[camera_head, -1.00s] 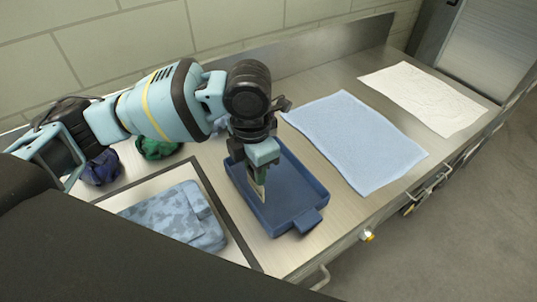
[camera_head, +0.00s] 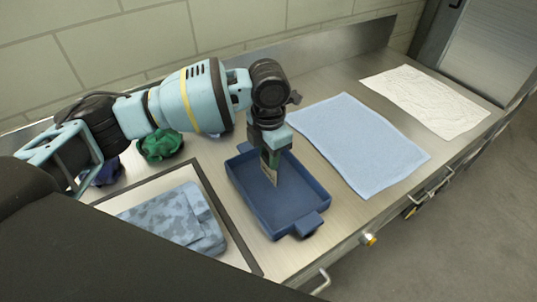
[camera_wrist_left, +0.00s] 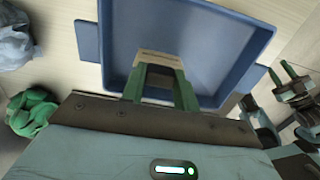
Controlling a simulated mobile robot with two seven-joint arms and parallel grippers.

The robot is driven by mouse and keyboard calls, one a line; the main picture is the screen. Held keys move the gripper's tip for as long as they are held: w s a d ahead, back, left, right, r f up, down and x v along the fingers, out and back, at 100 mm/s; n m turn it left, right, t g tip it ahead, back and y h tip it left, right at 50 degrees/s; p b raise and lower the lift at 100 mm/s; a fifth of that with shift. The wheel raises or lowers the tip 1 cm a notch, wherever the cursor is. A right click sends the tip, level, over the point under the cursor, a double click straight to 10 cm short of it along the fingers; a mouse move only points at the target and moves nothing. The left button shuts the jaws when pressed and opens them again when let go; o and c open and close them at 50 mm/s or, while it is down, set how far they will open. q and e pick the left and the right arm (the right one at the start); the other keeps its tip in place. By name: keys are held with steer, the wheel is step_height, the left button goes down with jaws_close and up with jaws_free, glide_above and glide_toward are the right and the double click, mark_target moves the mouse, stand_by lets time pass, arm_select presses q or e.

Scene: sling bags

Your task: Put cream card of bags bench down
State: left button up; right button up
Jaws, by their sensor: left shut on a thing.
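My left gripper (camera_head: 272,157) is shut on the cream card (camera_head: 269,175) and points down over the blue tray (camera_head: 308,218). In the left wrist view the card (camera_wrist_left: 160,59) sits between the green fingertips, in front of the tray floor. The tray also shows there, its rim (camera_wrist_left: 225,20) around the card. I cannot tell whether the card's lower edge touches the tray floor. My right gripper seems to show at the right edge of the left wrist view (camera_wrist_left: 284,74), small and away from the card; its opening is unclear.
A camouflage-patterned blue bag (camera_head: 178,219) lies on a dark-edged mat (camera_head: 228,240) at the left. A green bundle (camera_head: 160,146) and a dark blue one (camera_head: 106,174) lie behind it. A light blue cloth (camera_head: 360,143) and a white sheet (camera_head: 428,100) lie flat to the right.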

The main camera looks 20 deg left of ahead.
arm_select(q)
steer(key=shift+f, duration=0.35)
steer(key=shift+f, duration=0.15)
steer(key=o, duration=1)
step_height(320, 180, up, 12)
steer(key=shift+r, duration=0.15)
